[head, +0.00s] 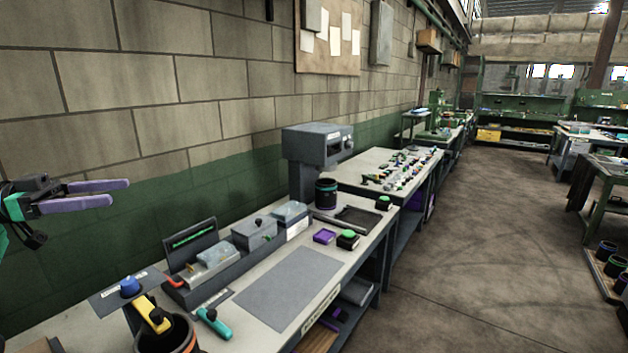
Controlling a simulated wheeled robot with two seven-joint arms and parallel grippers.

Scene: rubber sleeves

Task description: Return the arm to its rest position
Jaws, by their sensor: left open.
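My left gripper (104,193) shows at the left edge of the head view, with two purple fingers spread apart and nothing between them. It is raised in front of the block wall, up and left of the workbench (345,252) and clear of everything on it. Part of my left arm, green and black, shows behind the fingers at the picture's edge. My right gripper is not in view.
The bench holds a grey mat (291,288), clear-lidded boxes (254,232), a teal-handled tool (213,322) and a black bin (167,335) with a yellow tool (150,312). A grey machine (318,150) stands behind. Open floor (490,250) lies to the right.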

